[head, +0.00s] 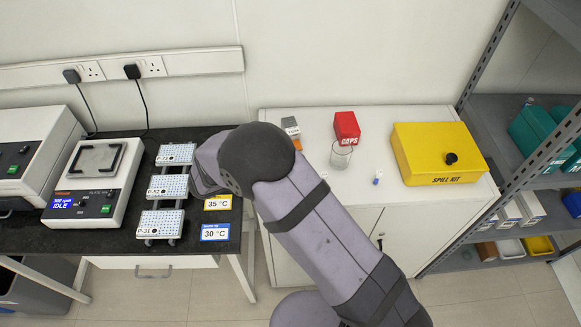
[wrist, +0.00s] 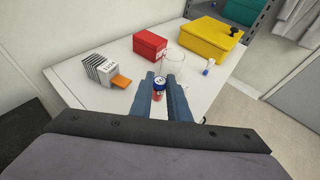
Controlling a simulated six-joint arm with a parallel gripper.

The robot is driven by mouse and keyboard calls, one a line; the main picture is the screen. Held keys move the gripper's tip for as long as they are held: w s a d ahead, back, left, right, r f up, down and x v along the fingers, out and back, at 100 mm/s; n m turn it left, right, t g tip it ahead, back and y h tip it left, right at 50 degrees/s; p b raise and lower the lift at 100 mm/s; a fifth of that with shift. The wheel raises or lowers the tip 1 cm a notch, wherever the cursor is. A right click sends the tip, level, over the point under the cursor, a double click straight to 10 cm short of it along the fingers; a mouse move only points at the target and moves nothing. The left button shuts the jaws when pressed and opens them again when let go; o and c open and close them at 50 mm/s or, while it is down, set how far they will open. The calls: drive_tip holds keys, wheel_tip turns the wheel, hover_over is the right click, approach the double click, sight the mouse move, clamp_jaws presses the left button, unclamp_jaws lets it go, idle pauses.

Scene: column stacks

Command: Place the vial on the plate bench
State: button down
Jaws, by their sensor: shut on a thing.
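My gripper (wrist: 159,84) is shut on a small vial (wrist: 159,86) with a blue top and a reddish body, held between its fingers over the white cabinet top in the wrist view. Whether it touches the top I cannot tell. In the head view my arm hides the gripper and the held vial. The dark plate bench (head: 108,240) is at the left in the head view and bears several labelled well plates (head: 160,223) in a column.
The white cabinet (head: 400,210) holds a red caps box (head: 347,126), a glass beaker (head: 341,156), a grey striped box (head: 290,126) and a yellow spill kit (head: 438,152). A stirrer (head: 92,183) and temperature cards (head: 217,203) are on the bench. Shelving (head: 500,120) stands right.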

drive_tip(key=shift+r, duration=1.15)
